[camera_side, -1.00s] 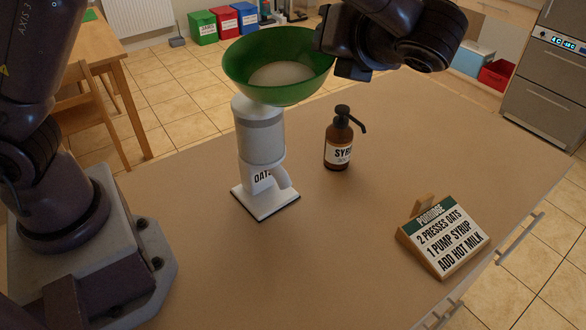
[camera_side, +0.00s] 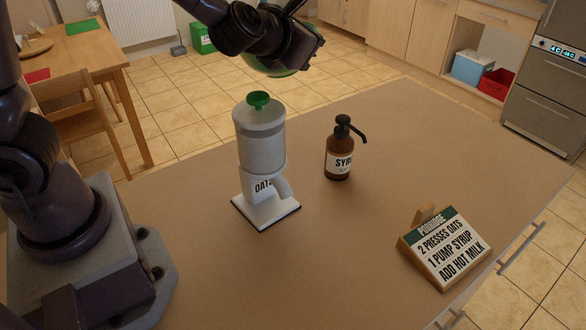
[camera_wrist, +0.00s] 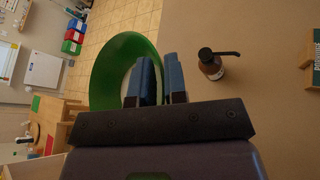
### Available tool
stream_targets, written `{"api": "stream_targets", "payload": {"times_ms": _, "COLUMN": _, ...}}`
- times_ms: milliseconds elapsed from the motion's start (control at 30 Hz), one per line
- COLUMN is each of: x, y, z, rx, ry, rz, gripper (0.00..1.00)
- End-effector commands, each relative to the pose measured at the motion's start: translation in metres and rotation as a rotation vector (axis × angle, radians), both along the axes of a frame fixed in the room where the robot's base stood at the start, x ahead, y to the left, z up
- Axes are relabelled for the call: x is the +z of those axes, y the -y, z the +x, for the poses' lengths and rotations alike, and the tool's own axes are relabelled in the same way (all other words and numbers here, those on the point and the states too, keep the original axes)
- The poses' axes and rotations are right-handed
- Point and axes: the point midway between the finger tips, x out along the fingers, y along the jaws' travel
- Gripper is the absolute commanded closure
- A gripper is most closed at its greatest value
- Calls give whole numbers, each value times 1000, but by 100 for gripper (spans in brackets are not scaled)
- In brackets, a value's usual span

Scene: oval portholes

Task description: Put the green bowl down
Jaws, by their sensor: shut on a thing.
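The green bowl (camera_wrist: 105,70) shows in the wrist view with its rim between the blue fingertips of my gripper (camera_wrist: 158,80). A pale patch lies inside it; I cannot tell what it is. In the side view the bowl (camera_side: 272,71) is mostly hidden behind my gripper (camera_side: 290,60); only a green edge shows below the wrist. My gripper is shut on the bowl and holds it up, above and beyond the oat dispenser in the picture.
The white oat dispenser (camera_side: 260,150) with a green knob stands on the brown counter (camera_side: 300,260). The brown syrup bottle (camera_side: 340,150) stands to its right. A porridge recipe sign (camera_side: 445,247) is at the front right. The counter's middle is clear.

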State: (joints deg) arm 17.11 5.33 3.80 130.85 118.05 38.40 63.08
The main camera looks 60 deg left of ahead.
Motion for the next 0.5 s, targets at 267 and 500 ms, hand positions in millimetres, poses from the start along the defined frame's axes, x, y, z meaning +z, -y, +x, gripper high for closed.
{"api": "stream_targets", "payload": {"times_ms": 267, "x": -12, "y": -4, "z": -9, "rx": -91, "ry": 4, "rz": 1, "gripper": 100}}
{"api": "stream_targets", "payload": {"times_ms": 500, "x": -10, "y": -1, "z": -8, "rx": -97, "ry": 5, "rz": 1, "gripper": 100}}
